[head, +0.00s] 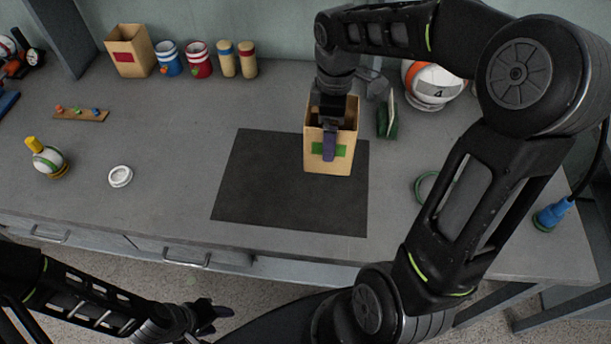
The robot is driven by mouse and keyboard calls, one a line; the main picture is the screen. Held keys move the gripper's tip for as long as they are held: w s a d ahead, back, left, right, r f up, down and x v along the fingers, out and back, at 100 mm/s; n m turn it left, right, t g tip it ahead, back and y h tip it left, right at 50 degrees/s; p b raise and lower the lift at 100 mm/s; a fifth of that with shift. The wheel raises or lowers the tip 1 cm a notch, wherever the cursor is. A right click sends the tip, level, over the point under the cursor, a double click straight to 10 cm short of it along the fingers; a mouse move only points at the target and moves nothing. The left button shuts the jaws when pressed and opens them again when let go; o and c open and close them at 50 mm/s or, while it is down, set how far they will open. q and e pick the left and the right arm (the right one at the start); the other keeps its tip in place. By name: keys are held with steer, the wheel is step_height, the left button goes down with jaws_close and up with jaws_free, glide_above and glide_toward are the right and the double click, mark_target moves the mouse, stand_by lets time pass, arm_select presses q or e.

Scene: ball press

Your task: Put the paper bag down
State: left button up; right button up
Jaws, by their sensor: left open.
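The tan paper bag (314,161) with a green label is upright at the far right part of the dark mat (265,195). My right gripper (329,146) comes down from above at its front wall. One purple finger lies against the outside of that wall, across the label; the other finger is hidden. The gripper looks shut on the wall. I cannot tell whether the bag's bottom touches the mat. My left gripper (214,316) is open and empty, low in front of the table, away from the bag.
Another tan bag (131,58) with a red label, blue and red cans and two wooden cylinders stand at the back left. A green-based object (387,117) and a white-orange ball (433,85) are right of the paper bag. The mat's left and front are clear.

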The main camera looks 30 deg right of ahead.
steer(key=shift+w+a, duration=0.1)
steer(key=shift+f, duration=0.35)
steer(key=shift+f+p, duration=0.45)
steer(key=shift+f, duration=2.3)
steer(key=shift+f, duration=1.9)
steer(key=o, duration=0.9)
steer(key=shift+o, duration=0.2)
steer(key=shift+r, duration=0.1)
step_height(320, 180, up, 12)
steer(key=shift+f+b, duration=0.1)
steer(key=shift+b, duration=0.2)
